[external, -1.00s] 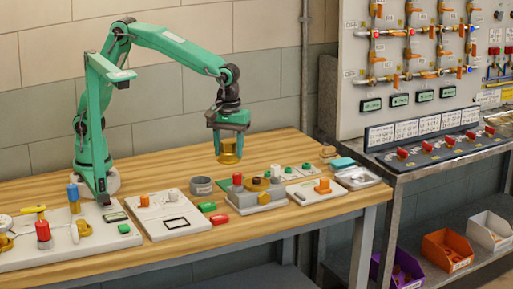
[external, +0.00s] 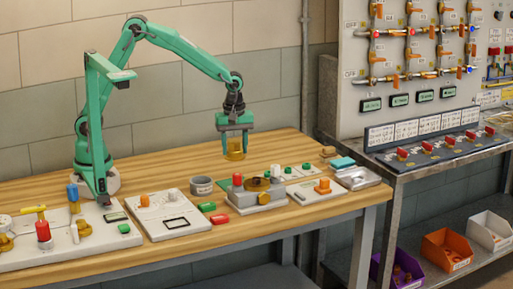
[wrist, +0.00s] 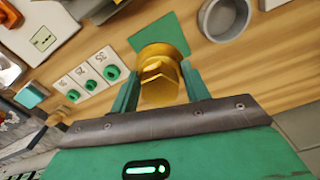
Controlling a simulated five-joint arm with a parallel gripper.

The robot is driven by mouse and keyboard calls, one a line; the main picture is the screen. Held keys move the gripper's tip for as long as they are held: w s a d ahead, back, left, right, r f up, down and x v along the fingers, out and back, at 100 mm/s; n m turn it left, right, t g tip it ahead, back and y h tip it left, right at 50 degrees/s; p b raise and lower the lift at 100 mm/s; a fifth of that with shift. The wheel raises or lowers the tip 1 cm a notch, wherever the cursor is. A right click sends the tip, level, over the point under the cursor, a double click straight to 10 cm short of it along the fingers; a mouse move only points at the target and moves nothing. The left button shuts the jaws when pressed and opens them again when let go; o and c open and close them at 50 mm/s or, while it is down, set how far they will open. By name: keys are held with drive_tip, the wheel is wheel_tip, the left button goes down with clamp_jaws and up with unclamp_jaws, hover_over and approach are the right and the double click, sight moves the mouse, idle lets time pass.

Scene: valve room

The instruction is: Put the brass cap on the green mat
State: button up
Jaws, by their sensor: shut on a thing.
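The brass cap (external: 235,149) is gold coloured and hangs between the fingers of my gripper (external: 235,143), above the back part of the wooden table. In the wrist view the cap (wrist: 158,78) sits between the two green fingers, and my gripper (wrist: 160,85) is shut on it. The green mat (wrist: 165,30) is a flat green patch on the table just beyond the cap in the wrist view. The cap covers part of its near edge.
A grey round cup (external: 201,186) stands left of the held cap; it also shows in the wrist view (wrist: 224,18). A grey block with brass and red parts (external: 257,197) stands in front. White plates with green knobs (wrist: 98,72) lie nearby.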

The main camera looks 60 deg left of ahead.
drive_tip(key=shift+a+f, duration=0.1)
drive_tip(key=shift+a, duration=0.1)
drive_tip(key=shift+f, duration=0.1)
drive_tip(key=shift+f, duration=3.15)
drive_tip(key=shift+f, duration=1.1)
idle(1.6)
drive_tip(key=o, duration=1.2)
drive_tip(key=shift+r, duration=0.1)
